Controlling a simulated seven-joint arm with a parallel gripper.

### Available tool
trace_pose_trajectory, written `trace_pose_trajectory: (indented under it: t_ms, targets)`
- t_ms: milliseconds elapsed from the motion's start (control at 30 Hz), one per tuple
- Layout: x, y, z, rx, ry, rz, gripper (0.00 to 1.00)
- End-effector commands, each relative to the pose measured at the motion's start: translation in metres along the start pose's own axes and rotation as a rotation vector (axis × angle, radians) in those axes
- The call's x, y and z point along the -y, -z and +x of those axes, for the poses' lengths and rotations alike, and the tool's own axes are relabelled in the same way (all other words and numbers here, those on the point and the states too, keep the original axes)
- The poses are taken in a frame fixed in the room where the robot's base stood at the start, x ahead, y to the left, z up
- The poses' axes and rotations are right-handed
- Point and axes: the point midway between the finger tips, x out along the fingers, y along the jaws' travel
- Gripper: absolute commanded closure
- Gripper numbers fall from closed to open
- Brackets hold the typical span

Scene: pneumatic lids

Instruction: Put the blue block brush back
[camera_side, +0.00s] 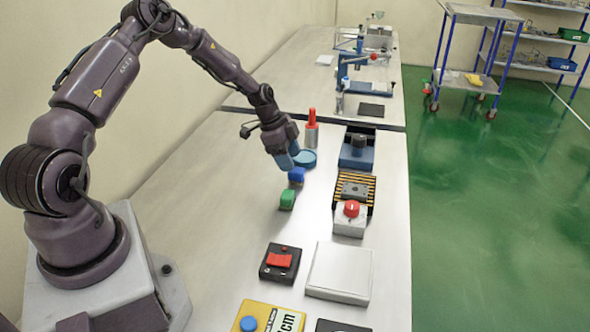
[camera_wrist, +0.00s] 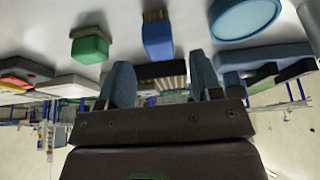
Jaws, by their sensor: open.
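The blue block brush (camera_side: 296,175) lies on the grey bench, just behind a green block brush (camera_side: 287,199) in the side view. My gripper (camera_side: 289,157) is open and empty, above and a little behind the blue brush. In the wrist view the blue brush (camera_wrist: 157,40), with a brown strip along one end, shows beyond and between the two blue fingers of my gripper (camera_wrist: 162,75), apart from them. The green brush (camera_wrist: 90,48) shows to its left. I cannot make out a holder for the brush.
A round blue dish (camera_side: 305,157) lies close beside my fingers. A red-topped grey bottle (camera_side: 311,130) stands behind it. To the right are a blue-based device (camera_side: 357,151), a slatted yellow-black rack (camera_side: 369,183) and a red-button box (camera_side: 350,219). Bare bench lies left of the brushes.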

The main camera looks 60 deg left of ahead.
Motion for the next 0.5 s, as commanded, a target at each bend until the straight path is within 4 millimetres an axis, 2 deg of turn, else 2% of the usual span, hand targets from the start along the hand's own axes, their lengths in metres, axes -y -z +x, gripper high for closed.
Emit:
trace_pose_trajectory:
  t_ms: [33, 200, 400, 500]
  targets:
    - [0.001, 0.000, -0.014, 0.001, 0.004, 0.000, 0.41]
    - [0.000, 0.000, -0.046, 0.000, 0.002, -0.001, 0.41]
    - [-0.001, 0.001, -0.066, 0.002, 0.000, 0.000, 0.41]
    - [-0.006, 0.009, -0.077, 0.020, 0.004, 0.000, 0.41]
